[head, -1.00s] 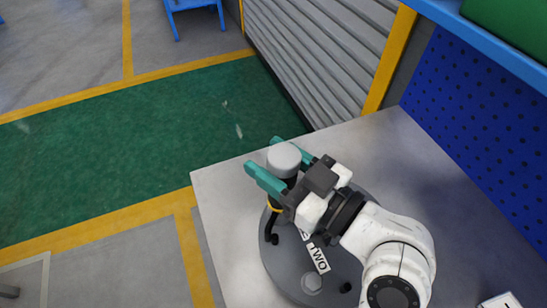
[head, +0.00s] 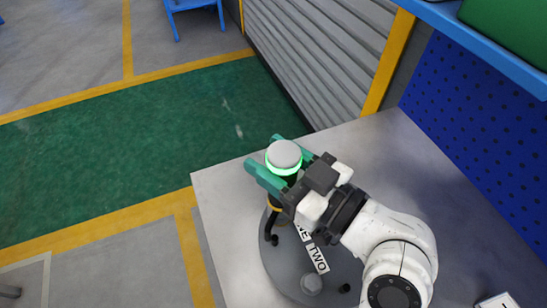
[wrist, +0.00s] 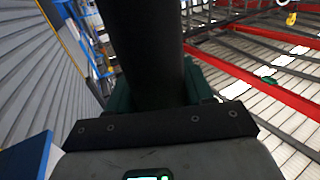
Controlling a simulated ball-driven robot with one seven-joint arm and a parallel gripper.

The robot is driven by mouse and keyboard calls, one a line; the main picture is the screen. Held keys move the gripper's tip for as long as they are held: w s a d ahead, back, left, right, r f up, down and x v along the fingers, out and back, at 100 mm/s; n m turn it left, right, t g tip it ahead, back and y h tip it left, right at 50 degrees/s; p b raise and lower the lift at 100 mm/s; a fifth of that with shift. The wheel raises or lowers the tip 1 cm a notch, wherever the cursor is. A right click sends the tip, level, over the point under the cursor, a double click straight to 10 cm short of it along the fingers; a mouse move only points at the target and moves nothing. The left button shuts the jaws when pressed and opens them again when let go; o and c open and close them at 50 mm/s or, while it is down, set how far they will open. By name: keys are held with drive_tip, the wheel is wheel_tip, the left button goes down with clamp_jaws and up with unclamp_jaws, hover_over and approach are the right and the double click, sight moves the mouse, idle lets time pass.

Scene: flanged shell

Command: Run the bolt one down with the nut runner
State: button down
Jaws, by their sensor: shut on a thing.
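The nut runner (head: 284,154) is a dark upright cylinder with a grey cap and a glowing green ring under the cap. My gripper (head: 281,165) has its teal fingers shut on either side of it. The tool stands over the edge of the round grey flanged shell (head: 287,262), near the partly covered label ending in "NE" (head: 303,232). Bolt one and the tool's lower end are hidden, so I cannot tell how they meet. In the wrist view the dark tool body (wrist: 145,50) stands between the teal fingers.
A bolt head (head: 312,284) sits by the "TWO" label (head: 317,258) on the shell. The light grey bench (head: 225,190) is bare around it. A blue pegboard (head: 480,130) and shelf (head: 490,45) stand at the right. A white card (head: 498,302) lies at lower right.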

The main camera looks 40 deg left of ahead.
sight(273, 145)
drive_tip(key=shift+r+p, duration=1.25)
drive_tip(key=shift+r, duration=1.3)
